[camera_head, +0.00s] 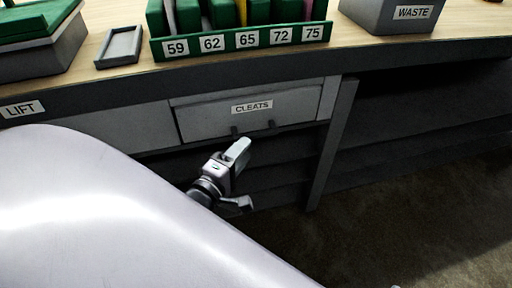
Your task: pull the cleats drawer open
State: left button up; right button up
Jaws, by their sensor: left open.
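The cleats drawer (217,119) is a grey front under the bench top, with a white label reading CLEATS. It looks shut or nearly so; I cannot tell exactly. Its dark handle (254,129) shows at the lower edge, below the label. My left gripper (243,178) is open and empty, in front of and below the handle, with a gap between it and the handle. Its upper finger points up toward the handle. My right gripper is not in view.
A green rack (245,42) with numbered slots stands on the bench top (349,52). A bench leg (333,140) stands right of the drawer.

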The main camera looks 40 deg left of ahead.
aim_at(254, 138)
pick_arm(q)
jog(key=shift+w+a+n, duration=0.1)
jog(key=shift+w+n, duration=0.2)
jog(key=shift+w, duration=0.05)
jog(key=shift+w+a+b, duration=0.15)
jog(key=shift+w+b, duration=0.35)
jog(key=shift+w, duration=1.15)
jog(key=shift+w+a+b, duration=0.1)
jog(key=shift+w+b, duration=0.4)
jog(key=shift+w, duration=1.1)
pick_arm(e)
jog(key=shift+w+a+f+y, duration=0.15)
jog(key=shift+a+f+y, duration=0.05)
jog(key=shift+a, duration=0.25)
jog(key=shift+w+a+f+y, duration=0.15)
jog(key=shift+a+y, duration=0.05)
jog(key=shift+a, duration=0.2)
pick_arm(q)
grip_shut()
